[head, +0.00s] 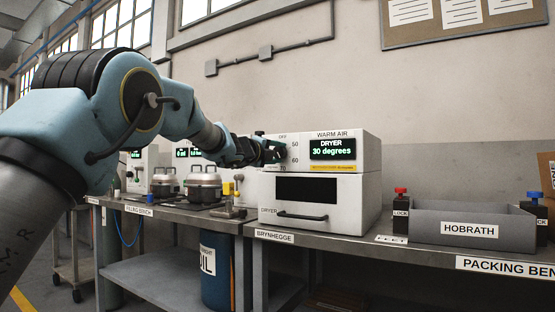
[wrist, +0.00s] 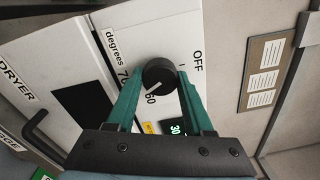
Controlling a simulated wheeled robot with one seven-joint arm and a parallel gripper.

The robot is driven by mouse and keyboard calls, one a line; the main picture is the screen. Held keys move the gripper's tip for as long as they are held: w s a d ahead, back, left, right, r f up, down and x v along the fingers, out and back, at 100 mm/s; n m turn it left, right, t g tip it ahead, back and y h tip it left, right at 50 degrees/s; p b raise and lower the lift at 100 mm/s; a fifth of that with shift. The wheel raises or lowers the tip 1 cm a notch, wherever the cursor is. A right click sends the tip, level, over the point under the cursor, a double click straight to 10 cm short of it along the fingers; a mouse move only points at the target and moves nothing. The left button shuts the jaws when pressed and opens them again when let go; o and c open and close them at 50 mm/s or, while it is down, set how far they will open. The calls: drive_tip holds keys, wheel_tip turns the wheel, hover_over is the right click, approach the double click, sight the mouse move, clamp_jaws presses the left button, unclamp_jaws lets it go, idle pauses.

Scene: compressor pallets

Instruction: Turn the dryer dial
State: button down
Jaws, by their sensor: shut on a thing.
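The dryer (head: 345,200) is a white box on the bench, with a "WARM AIR" panel above a dark window and a handle. Its display (head: 332,149) reads "DRYER 30 degrees". My gripper (head: 272,151) reaches the left part of that panel and hides the dial in the head view. In the wrist view, the black round dial (wrist: 160,74) sits between the green fingers of my gripper (wrist: 160,82), which is shut on it. A white line on the dial slants near the printed 60. The labels OFF and 70 also show around it.
A grey bin (head: 470,227) labelled HOBRATH stands right of the dryer on the packing bench (head: 430,258), beside a red-capped LOCK block (head: 400,215). Metal pots (head: 205,186) stand on the filling bench at left, below my arm. Bench space between dryer and bin is narrow.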

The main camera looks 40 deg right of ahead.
drive_tip(key=m+b, duration=0.2)
drive_tip(key=m, duration=0.3)
drive_tip(key=shift+f, duration=0.15)
drive_tip(key=shift+m, duration=0.3)
idle(0.3)
drive_tip(key=shift+c, duration=1.4)
unclamp_jaws()
drive_tip(key=shift+a, duration=0.1)
drive_tip(key=b+v, duration=0.2)
drive_tip(key=v, duration=0.8)
drive_tip(key=shift+a+r, duration=0.2)
drive_tip(key=shift+a, duration=0.1)
drive_tip(key=shift+s, duration=0.1)
